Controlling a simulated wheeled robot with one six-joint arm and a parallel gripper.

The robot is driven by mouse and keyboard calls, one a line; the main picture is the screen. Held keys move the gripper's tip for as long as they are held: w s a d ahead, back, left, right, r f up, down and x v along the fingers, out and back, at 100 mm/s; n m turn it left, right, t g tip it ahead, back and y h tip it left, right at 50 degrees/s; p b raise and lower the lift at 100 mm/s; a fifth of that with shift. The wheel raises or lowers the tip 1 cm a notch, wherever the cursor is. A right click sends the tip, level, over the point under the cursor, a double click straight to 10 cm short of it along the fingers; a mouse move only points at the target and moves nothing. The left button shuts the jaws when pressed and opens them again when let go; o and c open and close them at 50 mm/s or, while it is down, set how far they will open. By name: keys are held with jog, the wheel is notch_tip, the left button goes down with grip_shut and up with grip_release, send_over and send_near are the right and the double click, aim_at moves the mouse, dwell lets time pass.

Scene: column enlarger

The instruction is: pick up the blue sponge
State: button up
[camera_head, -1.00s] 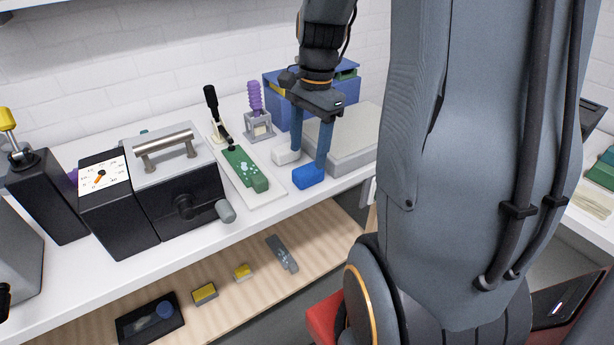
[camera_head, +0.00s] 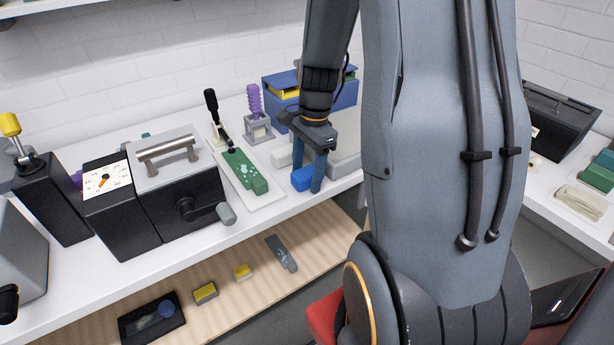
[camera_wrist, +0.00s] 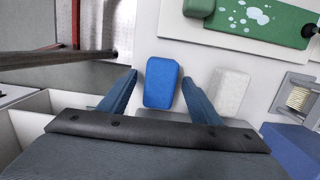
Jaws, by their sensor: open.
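The blue sponge (camera_head: 301,180) lies flat near the front edge of the white bench. In the wrist view the blue sponge (camera_wrist: 161,83) is between the two fingers of my gripper (camera_wrist: 159,78). The right finger is close to its edge; a gap shows at the left finger. My gripper (camera_head: 309,178) is open and points down at the sponge in the head view, one finger partly covering it. Whether a finger touches the sponge, I cannot tell.
A white block (camera_wrist: 229,92) lies just right of the right finger. A green board (camera_head: 243,172) on a white plate stands left, a grey flat slab (camera_head: 346,150) behind. The blue box (camera_head: 345,96) is at the back. A lower wooden shelf (camera_head: 215,265) holds small items.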

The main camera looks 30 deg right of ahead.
aim_at(306, 172)
jog(key=shift+c, duration=0.5)
jog(key=c, duration=1)
notch_tip(306, 172, up, 10)
jog(key=shift+r+b, duration=0.1)
jog(key=shift+b, duration=0.8)
